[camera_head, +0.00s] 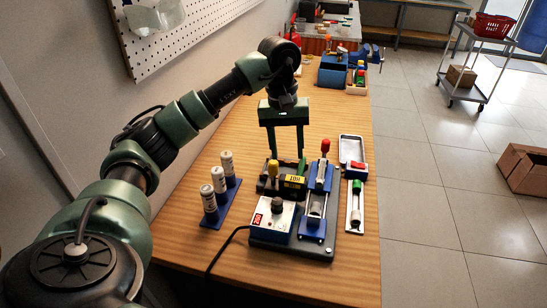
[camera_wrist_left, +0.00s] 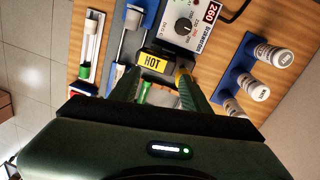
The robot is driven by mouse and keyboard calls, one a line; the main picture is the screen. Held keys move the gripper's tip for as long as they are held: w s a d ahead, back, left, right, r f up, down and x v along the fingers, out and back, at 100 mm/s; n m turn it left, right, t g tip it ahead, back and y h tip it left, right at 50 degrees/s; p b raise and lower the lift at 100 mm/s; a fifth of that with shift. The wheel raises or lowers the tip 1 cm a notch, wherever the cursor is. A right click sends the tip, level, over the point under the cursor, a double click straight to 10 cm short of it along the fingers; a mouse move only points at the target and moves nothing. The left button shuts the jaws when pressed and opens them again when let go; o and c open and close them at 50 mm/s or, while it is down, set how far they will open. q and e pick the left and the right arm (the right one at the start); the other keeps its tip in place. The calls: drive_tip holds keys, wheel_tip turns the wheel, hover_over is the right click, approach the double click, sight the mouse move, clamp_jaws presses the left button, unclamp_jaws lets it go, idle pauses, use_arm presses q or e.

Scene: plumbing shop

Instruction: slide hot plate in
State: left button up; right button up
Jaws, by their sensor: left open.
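The hot plate is a dark block with a yellow HOT label (camera_head: 292,182) on the bench machine, behind the white control box (camera_head: 270,218). The label also shows in the left wrist view (camera_wrist_left: 152,62), between and just beyond my fingertips. My left gripper (camera_head: 288,160) points down over the back of the machine, its fingers apart, with nothing seen held. A yellow-topped handle (camera_head: 272,169) stands by its left finger; in the wrist view the yellow handle (camera_wrist_left: 181,72) overlaps the other finger. Contact cannot be told. My right gripper is out of view.
A blue rack with white bottles (camera_head: 219,180) stands left of the machine. Blue slides with a red-knobbed lever (camera_head: 325,147) lie to its right, then a metal tray (camera_head: 353,148). A black cable (camera_head: 222,250) crosses the front. The bench front is mostly clear.

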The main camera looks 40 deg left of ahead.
sight(273, 163)
use_arm(q)
drive_tip(key=a, duration=0.1)
drive_tip(key=a+r, duration=0.1)
drive_tip(key=s+a+y, duration=0.1)
drive_tip(key=shift+a+r, duration=0.15)
drive_tip(key=shift+a, duration=0.15)
drive_tip(key=shift+g, duration=0.3)
wheel_tip(273, 163, down, 7)
drive_tip(key=shift+s+r+p, duration=0.1)
drive_tip(key=shift+r+p, duration=0.05)
drive_tip(key=shift+p, duration=0.85)
drive_tip(key=shift+d+f, duration=0.1)
drive_tip(key=shift+f, duration=0.3)
clamp_jaws()
